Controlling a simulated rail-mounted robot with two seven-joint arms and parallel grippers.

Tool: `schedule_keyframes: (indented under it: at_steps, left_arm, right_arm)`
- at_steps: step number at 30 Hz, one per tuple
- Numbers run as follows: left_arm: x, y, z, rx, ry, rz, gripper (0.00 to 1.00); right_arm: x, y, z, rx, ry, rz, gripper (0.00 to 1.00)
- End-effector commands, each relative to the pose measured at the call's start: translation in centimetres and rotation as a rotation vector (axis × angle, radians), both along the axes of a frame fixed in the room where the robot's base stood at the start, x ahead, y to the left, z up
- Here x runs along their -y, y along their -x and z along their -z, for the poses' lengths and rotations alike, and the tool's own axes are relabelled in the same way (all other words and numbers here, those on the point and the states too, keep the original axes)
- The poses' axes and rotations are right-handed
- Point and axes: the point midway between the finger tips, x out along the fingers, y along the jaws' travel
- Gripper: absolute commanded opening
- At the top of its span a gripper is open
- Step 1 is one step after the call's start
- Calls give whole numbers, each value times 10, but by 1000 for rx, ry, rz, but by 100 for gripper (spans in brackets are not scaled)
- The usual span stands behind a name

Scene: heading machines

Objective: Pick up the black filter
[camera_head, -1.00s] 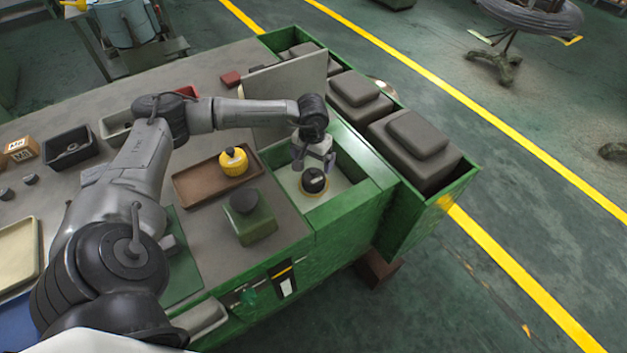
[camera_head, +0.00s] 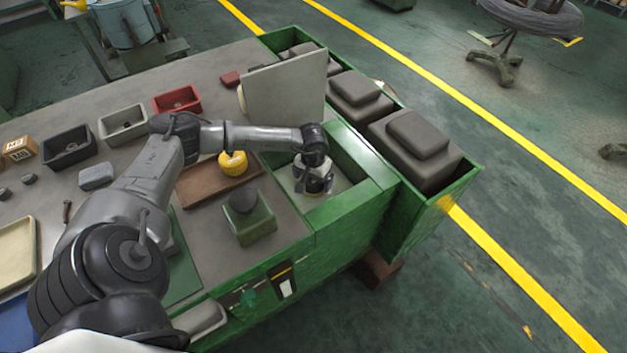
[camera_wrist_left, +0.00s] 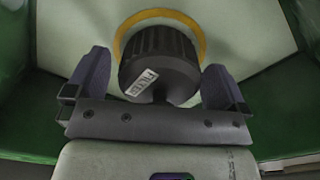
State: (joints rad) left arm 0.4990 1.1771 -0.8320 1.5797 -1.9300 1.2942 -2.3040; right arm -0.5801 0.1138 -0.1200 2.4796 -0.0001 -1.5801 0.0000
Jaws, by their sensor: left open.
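The black filter (camera_wrist_left: 158,62) is a ribbed dark cylinder with a small white label. It stands in the green-walled recess with a pale floor, and a yellow ring (camera_wrist_left: 197,35) shows around its far side. In the left wrist view my left gripper (camera_wrist_left: 158,80) is open, one finger on each side of the filter, with gaps visible. In the head view my left gripper (camera_head: 314,188) is right over the filter and hides most of it. My right gripper is not in view.
A brown tray (camera_head: 190,198) with a yellow filter (camera_head: 233,163) lies left of the recess. A green box with a dark knob (camera_head: 250,222) stands nearby. A grey panel (camera_head: 285,88) rises behind. Green bins with dark blocks (camera_head: 415,135) lie to the right.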

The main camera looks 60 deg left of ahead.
Motion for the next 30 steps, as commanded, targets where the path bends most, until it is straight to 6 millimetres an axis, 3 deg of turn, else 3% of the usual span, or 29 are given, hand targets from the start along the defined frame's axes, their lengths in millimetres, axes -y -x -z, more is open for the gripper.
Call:
schedule_keyframes:
  at_steps: [6, 22, 30]
  left_arm:
    - [0, 0, 1, 2, -1, 0, 100]
    - [0, 0, 0, 2, -1, 0, 50]
    - [-1, -1, -3, 3, -2, 0, 49]
  right_arm:
    - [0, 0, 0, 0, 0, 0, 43]
    - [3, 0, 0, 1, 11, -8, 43]
    - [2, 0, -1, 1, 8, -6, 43]
